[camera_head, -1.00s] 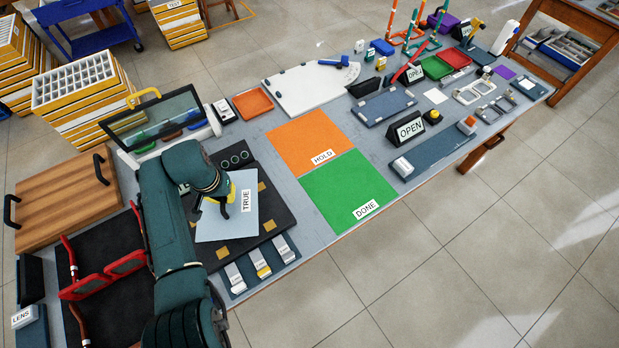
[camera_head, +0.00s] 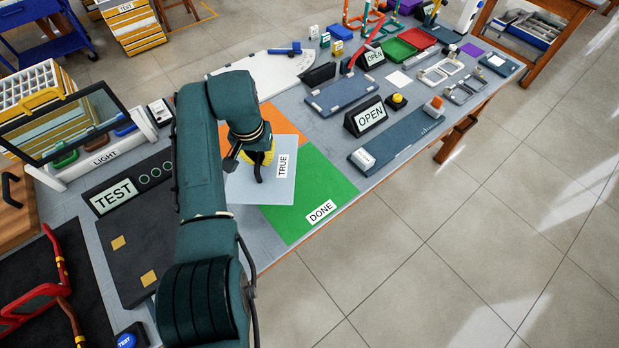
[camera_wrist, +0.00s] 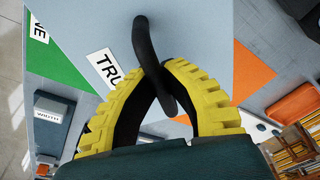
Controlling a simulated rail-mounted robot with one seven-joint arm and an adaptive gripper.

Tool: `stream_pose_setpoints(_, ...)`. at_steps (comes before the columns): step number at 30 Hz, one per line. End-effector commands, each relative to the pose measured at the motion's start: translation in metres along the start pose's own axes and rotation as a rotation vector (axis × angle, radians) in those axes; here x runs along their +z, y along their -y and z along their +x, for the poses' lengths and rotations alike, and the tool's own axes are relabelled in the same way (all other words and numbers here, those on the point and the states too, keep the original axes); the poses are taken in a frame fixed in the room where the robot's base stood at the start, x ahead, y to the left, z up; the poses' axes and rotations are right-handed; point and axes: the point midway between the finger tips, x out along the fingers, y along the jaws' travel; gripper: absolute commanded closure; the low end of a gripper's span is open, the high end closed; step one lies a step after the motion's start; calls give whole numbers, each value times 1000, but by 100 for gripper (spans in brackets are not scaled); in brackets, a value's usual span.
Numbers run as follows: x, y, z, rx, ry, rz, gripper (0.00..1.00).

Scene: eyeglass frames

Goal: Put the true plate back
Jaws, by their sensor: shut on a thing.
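The true plate (camera_head: 247,185) is a pale grey-blue square sheet with a white TRUE label. My gripper (camera_head: 259,172) is shut on its dark handle, and the plate hangs over the seam of the orange and green mats. In the wrist view, the yellow-padded fingers of my gripper (camera_wrist: 162,80) close around the black curved handle, with the plate (camera_wrist: 205,35) beyond them. I cannot tell how high the plate is above the mats. The dark TEST stand (camera_head: 128,245) with gold squares is at the left, its right part hidden behind my arm.
The green DONE mat (camera_head: 325,187) is partly covered by the plate, as is the orange mat (camera_head: 262,112). The OPEN sign (camera_head: 364,116) and a blue-grey gauge strip (camera_head: 405,137) lie to the right. The LIGHT panel (camera_head: 105,158) stands at the back left. Red glasses (camera_head: 40,295) lie front left.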

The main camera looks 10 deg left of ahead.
Motion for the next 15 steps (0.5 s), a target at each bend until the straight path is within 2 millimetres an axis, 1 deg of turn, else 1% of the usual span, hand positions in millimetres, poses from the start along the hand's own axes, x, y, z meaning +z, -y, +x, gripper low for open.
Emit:
stream_pose_setpoints(1, -8, -9, 1, -1, -9, 18, 100)
stream_pose_setpoints(6, -23, -28, -12, 2, -9, 54, 100)
stream_pose_setpoints(10, -30, -39, -19, 4, -8, 72, 100)
stream_pose_setpoints(15, -34, -45, -22, 5, -7, 84, 100)
